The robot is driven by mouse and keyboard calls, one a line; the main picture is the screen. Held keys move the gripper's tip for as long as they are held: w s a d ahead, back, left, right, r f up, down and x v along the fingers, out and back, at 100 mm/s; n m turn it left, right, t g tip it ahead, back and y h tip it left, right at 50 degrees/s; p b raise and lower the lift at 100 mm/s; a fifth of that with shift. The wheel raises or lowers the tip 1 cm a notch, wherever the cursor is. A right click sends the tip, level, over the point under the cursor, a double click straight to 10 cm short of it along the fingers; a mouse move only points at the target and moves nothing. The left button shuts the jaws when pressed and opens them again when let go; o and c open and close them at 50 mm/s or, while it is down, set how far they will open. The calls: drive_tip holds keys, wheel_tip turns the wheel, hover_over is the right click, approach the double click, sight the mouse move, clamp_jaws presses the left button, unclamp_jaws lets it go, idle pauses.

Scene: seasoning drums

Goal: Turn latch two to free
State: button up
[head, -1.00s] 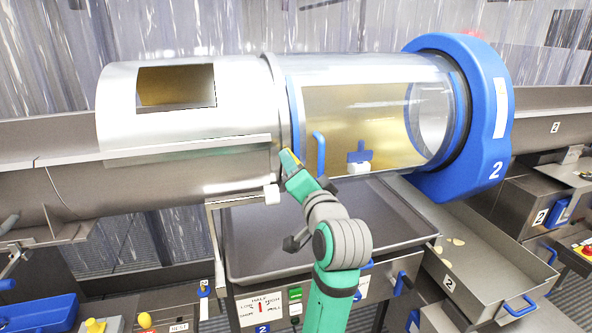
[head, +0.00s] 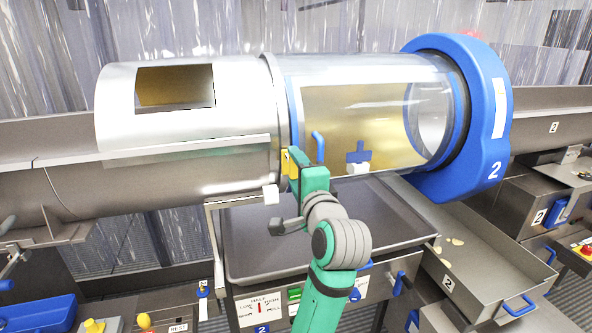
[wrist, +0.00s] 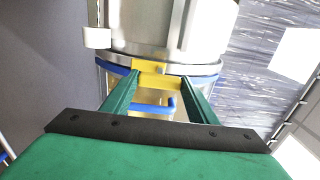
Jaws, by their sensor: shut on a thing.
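The yellow latch (head: 285,162) sits at the lower front of the seam ring between the steel drum part (head: 185,125) and the clear drum part (head: 375,110). My gripper (head: 294,163) is at this latch, its green fingers reaching up to it. In the wrist view the latch (wrist: 150,74) lies across between the two green fingertips (wrist: 155,82), which are closed on it. Part of the latch is hidden by the fingers in the head view. A large "2" is on the blue end ring (head: 490,130).
A blue handle (head: 319,147) stands on the clear part just right of my gripper, and it shows behind the latch in the wrist view (wrist: 153,108). A blue knob with a white base (head: 358,157) is farther right. A steel tray (head: 385,222) lies below.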

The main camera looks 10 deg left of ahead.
drive_tip(key=shift+d, duration=0.15)
drive_tip(key=o, duration=1)
drive_tip(key=shift+o, duration=0.2)
drive_tip(key=v, duration=1)
drive_tip(key=shift+s+d, duration=0.15)
drive_tip(key=shift+s, duration=0.2)
